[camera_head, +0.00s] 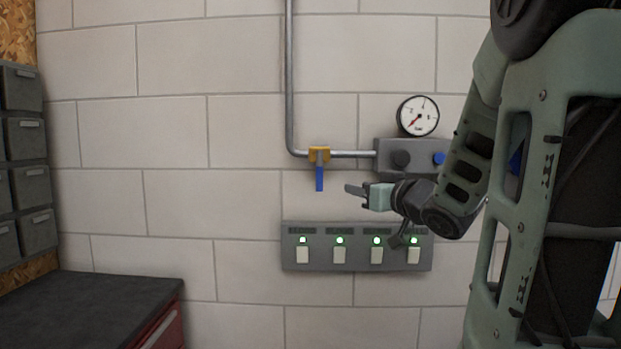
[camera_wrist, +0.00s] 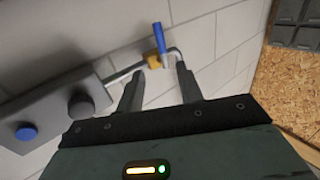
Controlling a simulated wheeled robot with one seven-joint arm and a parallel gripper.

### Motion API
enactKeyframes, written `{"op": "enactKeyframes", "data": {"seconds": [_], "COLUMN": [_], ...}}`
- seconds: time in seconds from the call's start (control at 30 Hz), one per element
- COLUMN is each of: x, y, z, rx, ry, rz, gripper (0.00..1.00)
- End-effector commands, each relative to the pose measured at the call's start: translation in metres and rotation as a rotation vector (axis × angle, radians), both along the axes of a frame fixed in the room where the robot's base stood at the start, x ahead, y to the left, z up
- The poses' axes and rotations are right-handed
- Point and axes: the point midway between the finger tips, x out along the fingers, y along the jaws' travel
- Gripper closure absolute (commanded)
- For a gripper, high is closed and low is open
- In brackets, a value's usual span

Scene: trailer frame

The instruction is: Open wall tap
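The wall tap has a yellow body (camera_head: 319,154) on a metal pipe and a blue lever handle (camera_head: 319,178) that hangs straight down, across the line of the horizontal pipe. My gripper (camera_head: 354,190) is to the right of the handle in the head view, pointing left toward it and apart from it. In the wrist view, the two fingers of my gripper (camera_wrist: 158,82) are spread with empty space between them. There the blue handle (camera_wrist: 159,38) and yellow body (camera_wrist: 154,61) appear beyond the fingertips.
A grey box (camera_head: 385,146) with dark and blue knobs and a gauge (camera_head: 418,116) is on the wall to the right. A switch panel (camera_head: 357,259) with green lights sits below. Grey bins (camera_head: 24,140) and a dark bench top (camera_head: 80,308) stand left.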

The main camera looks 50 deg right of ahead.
Motion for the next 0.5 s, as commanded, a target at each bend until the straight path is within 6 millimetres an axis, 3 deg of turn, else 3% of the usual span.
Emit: {"op": "enactKeyframes", "data": {"seconds": [0.17,0.5], "x": [0.008,0.043], "y": [-0.003,-0.012], "z": [0.003,0.006], "rx": [0.004,0.006], "ry": [0.002,0.003], "rz": [0.003,0.004], "gripper": [0.64,0.64]}}
